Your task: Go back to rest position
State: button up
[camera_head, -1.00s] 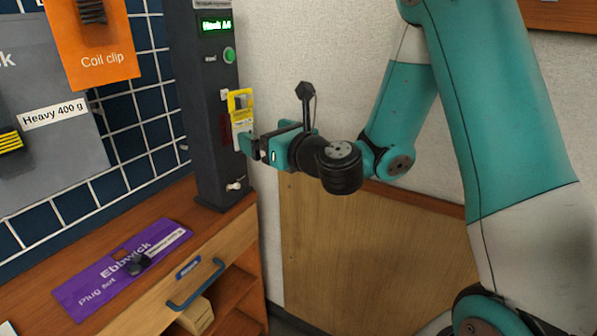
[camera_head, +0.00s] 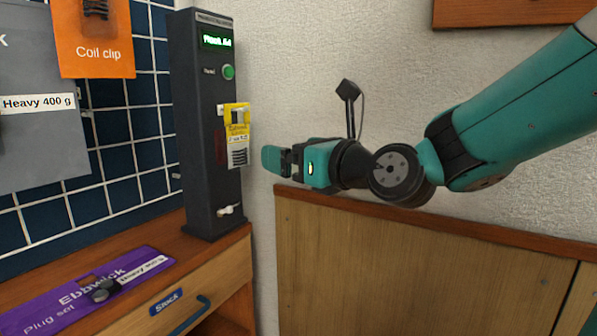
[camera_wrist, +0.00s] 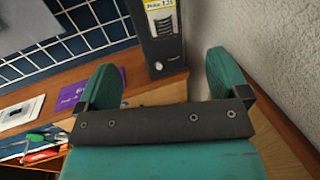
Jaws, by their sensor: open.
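My gripper (camera_head: 277,159) is open and empty in the head view, to the right of the dark testbench column (camera_head: 205,130) and apart from it. The column has a lit green display and a green button. A yellow tag or part (camera_head: 236,135) with printed text is on the column's right side, and my gripper no longer touches it. In the wrist view my gripper's two teal fingers (camera_wrist: 165,84) stand wide apart with nothing between them. The column (camera_wrist: 157,38) is beyond them, with the yellow tag's lower part (camera_wrist: 160,14) at the top edge.
A purple plug set mat (camera_head: 60,300) with a dark round piece lies on the wooden bench (camera_head: 190,245). A drawer with a blue handle (camera_head: 190,315) is below. A blue tiled grid wall is at left. The white wall and wood panel (camera_head: 400,255) stand behind my arm.

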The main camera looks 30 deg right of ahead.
jog(key=shift+s, duration=0.25)
jog(key=s+a+f+n+g+y, duration=0.1)
jog(key=s+a+f+n+g, duration=0.35)
jog(key=n, duration=0.65)
jog(key=s+a+f+n+g+y, duration=0.2)
jog(key=s+a+f+n+g, duration=0.3)
jog(key=n, duration=0.6)
jog(key=s+f+n+g+h, duration=0.1)
jog(key=s+n+g, duration=0.3)
jog(key=n, duration=0.5)
jog(key=s+a+f+n+g+h+p, duration=0.1)
jog(key=s+f+n+g+h, duration=0.1)
jog(key=s+n, duration=0.4)
jog(key=f+n+g, duration=0.1)
jog(key=n+g, duration=0.1)
jog(key=n, duration=0.1)
jog(key=shift+s+a+f, duration=0.15)
jog(key=shift+s+f, duration=0.15)
notch_tip(320, 180, up, 27)
jog(key=p, duration=2.8)
jog(key=shift+r, duration=0.2)
